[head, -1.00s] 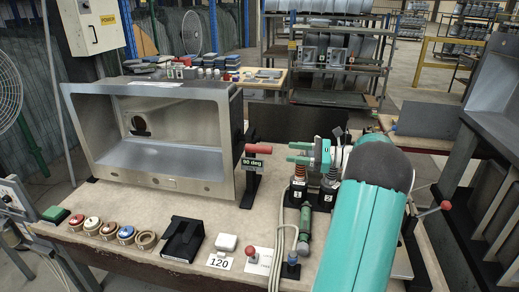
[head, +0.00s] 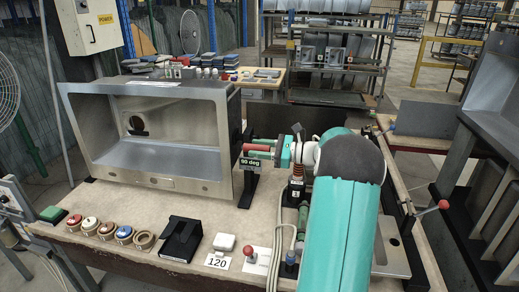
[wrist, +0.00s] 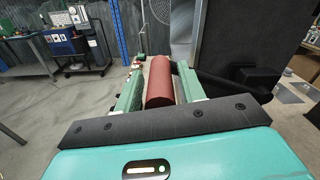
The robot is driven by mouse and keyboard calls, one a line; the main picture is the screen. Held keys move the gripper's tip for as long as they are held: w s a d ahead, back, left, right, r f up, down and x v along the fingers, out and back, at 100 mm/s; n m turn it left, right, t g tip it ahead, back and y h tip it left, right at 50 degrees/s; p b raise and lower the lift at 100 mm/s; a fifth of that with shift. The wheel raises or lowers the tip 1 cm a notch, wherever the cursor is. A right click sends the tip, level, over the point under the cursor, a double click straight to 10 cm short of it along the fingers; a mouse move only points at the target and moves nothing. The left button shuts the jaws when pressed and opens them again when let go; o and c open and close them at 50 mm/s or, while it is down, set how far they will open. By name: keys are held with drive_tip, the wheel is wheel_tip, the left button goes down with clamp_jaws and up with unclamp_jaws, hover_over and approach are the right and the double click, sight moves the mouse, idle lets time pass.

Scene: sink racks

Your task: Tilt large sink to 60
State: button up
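The large grey metal sink (head: 150,177) stands on its side on the table in the head view, its open basin facing me. A red handle (head: 256,147) sticks out on its right side, above a black stand with a "90 deg" label (head: 252,164). My gripper (head: 264,149) is at this handle, its teal fingers on either side of it. In the wrist view the red handle (wrist: 160,80) lies lengthwise between the fingers of my gripper (wrist: 159,78). Narrow gaps seem to show beside the handle, so the fingers look open around it.
Several round buttons (head: 107,230), a black holder (head: 182,238) and a "120" card (head: 217,261) lie along the table's front. A red-knobbed joystick (head: 251,251) and cables stand near my arm. Another large metal basin (head: 493,100) is at the right.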

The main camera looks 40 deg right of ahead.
clamp_jaws()
drive_tip(key=shift+r, duration=0.1)
drive_tip(key=shift+w+d+r+m, duration=0.1)
drive_tip(key=shift+d+r+m, duration=0.1)
drive_tip(key=shift+r, duration=0.2)
drive_tip(key=shift+w+d+r+m, duration=0.1)
drive_tip(key=shift+r+m, duration=0.1)
drive_tip(key=shift+r, duration=0.2)
drive_tip(key=w+d+r+m, duration=0.3)
drive_tip(key=d+r, duration=0.1)
drive_tip(key=r, duration=0.3)
drive_tip(key=shift+w+m, duration=0.2)
drive_tip(key=shift+m, duration=0.2)
drive_tip(key=shift+d, duration=0.15)
drive_tip(key=shift+f, duration=0.15)
